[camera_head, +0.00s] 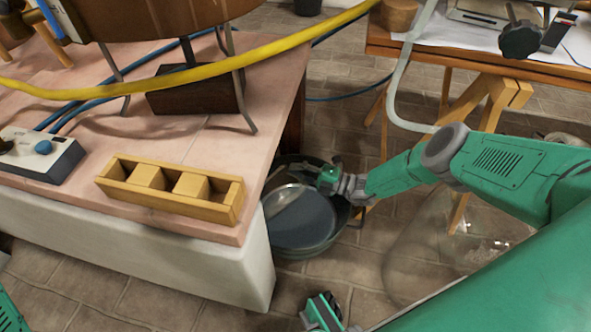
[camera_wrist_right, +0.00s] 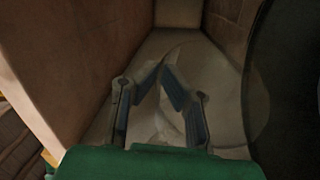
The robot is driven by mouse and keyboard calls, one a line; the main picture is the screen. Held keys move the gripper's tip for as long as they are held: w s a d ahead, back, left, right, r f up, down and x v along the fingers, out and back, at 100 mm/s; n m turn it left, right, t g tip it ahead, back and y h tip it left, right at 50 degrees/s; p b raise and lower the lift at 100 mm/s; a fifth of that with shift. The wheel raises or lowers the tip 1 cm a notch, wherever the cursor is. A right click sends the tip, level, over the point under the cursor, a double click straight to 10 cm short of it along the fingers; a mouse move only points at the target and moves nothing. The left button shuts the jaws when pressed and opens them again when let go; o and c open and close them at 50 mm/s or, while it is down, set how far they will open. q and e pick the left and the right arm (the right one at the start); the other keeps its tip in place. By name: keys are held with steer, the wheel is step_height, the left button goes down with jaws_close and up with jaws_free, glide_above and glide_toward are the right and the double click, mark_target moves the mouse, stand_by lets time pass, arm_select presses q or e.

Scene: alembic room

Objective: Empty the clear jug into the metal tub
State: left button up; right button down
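The metal tub (camera_head: 318,247) is a round, dark vessel on the tiled floor, against the end of the pink-topped bench. My right gripper (camera_head: 328,180) reaches over its far rim. A pale, see-through round shape, seemingly the clear jug (camera_head: 287,200), lies over the tub's mouth beside the gripper. In the right wrist view the fingers (camera_wrist_right: 161,85) lean together at their tips, with the faint curved glass of the jug (camera_wrist_right: 222,90) around them. The jug looks tilted, but its outline and any liquid are hard to make out.
A wooden three-slot rack (camera_head: 170,190) sits at the bench's front edge near the tub. A yellow hose (camera_head: 200,66) crosses above the bench. A large clear glass vessel (camera_head: 440,250) stands on the floor at right, below my arm. A trestle table (camera_head: 480,65) stands behind.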

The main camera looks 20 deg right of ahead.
step_height(320, 180, up, 3)
steer(key=n+h+p, duration=0.2)
steer(key=n+p, duration=0.3)
steer(key=n+h+p, duration=0.3)
steer(key=n+p, duration=0.2)
steer(key=p, duration=0.1)
steer(key=n+h+p, duration=0.2)
steer(key=n+p, duration=0.3)
steer(key=p, duration=0.1)
steer(key=shift+h, duration=0.4)
